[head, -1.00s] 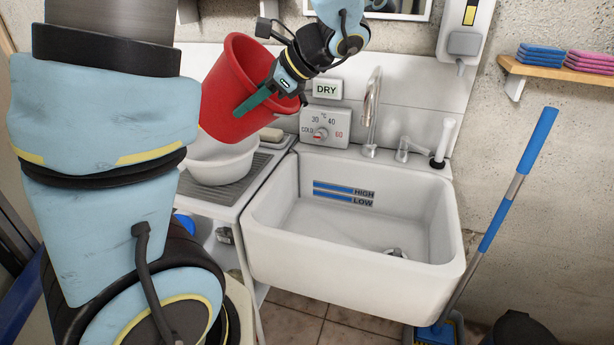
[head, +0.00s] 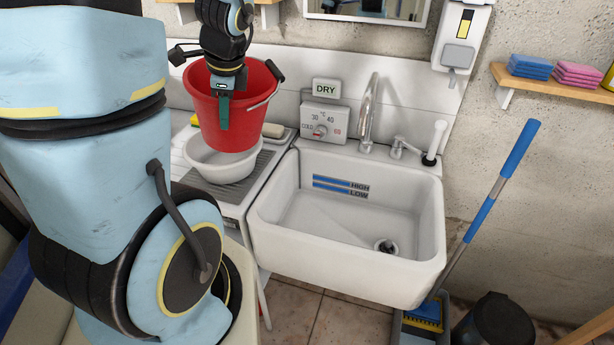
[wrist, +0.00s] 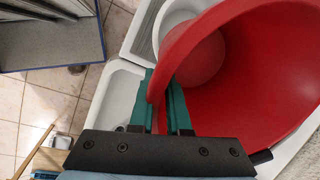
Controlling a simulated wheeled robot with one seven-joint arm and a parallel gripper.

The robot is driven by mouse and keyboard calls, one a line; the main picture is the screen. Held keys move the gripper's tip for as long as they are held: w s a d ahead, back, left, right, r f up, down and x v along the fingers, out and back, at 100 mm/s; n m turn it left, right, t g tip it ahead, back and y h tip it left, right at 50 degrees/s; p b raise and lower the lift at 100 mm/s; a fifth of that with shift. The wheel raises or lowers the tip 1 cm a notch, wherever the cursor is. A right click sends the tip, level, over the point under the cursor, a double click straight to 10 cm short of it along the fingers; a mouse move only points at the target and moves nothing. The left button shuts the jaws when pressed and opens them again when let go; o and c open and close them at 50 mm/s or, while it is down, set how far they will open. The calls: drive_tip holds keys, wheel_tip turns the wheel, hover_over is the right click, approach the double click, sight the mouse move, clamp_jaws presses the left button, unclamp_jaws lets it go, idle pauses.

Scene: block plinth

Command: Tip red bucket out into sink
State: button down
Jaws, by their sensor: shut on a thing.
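The red bucket (head: 233,124) hangs in the air above the white basin on the drainboard, left of the sink. It is roughly upright in the head view. My gripper (head: 223,110) is shut on its near wall at the rim, with one green finger outside. In the wrist view my gripper (wrist: 168,105) has its green fingers either side of the rim of the red bucket (wrist: 235,70). The visible inside is plain red; I cannot see any contents. The white sink (head: 347,273) stands to the right, with a dark drain and no visible water.
The white basin (head: 205,163) sits on the drainboard under the bucket. A tap (head: 368,112) rises at the sink's back. A blue-handled mop (head: 505,175) leans right of the sink.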

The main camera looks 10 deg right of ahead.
drive_tip(key=shift+s+a+f+h, duration=0.1)
drive_tip(key=shift+a+f+h, duration=0.35)
drive_tip(key=shift+f+h, duration=0.45)
drive_tip(key=shift+h, duration=0.3)
idle(0.4)
idle(0.5)
